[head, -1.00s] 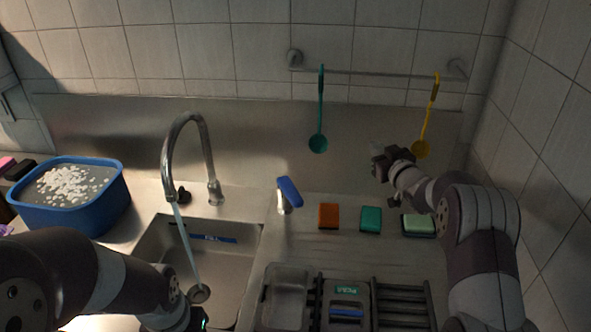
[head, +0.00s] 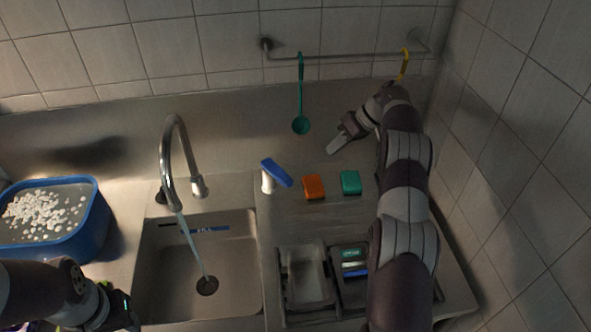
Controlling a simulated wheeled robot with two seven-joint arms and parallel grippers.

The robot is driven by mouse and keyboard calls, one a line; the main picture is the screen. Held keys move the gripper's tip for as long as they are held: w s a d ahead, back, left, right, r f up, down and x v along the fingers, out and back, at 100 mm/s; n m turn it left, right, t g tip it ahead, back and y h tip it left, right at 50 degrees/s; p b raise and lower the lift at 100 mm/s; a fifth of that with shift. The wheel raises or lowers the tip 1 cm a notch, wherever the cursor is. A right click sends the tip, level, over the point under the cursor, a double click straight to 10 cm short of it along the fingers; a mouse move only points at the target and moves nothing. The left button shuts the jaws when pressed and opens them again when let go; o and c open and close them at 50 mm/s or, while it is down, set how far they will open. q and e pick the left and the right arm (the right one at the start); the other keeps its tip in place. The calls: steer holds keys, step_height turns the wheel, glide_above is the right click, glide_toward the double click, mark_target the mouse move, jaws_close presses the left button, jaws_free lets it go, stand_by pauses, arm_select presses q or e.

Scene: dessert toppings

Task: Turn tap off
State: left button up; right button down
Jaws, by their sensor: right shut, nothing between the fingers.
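The chrome tap (head: 171,150) arches over the sink (head: 232,270). A stream of water (head: 192,245) runs from it toward the drain. A dark knob (head: 160,195) is at its base, and a short chrome part (head: 198,187) stands to its right. My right gripper (head: 333,149) is shut and empty, pointing down-left, well right of the tap and apart from it. My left gripper (head: 122,318) is at the bottom left, beside the sink's left edge and cut off by the frame; its fingers are not clear.
A white item with a blue top (head: 275,172) stands between tap and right gripper, near an orange sponge (head: 314,186) and a green sponge (head: 350,182). A teal ladle (head: 300,122) and yellow utensil (head: 404,62) hang behind. A blue tub (head: 90,235) stands left.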

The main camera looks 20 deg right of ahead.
mark_target(277, 173)
steer(key=w+a+f+p, duration=0.2)
steer(key=a+f+p, duration=0.4)
steer(key=a, duration=0.3)
steer(key=shift+a+f, duration=0.4)
steer(key=shift+f, duration=0.45)
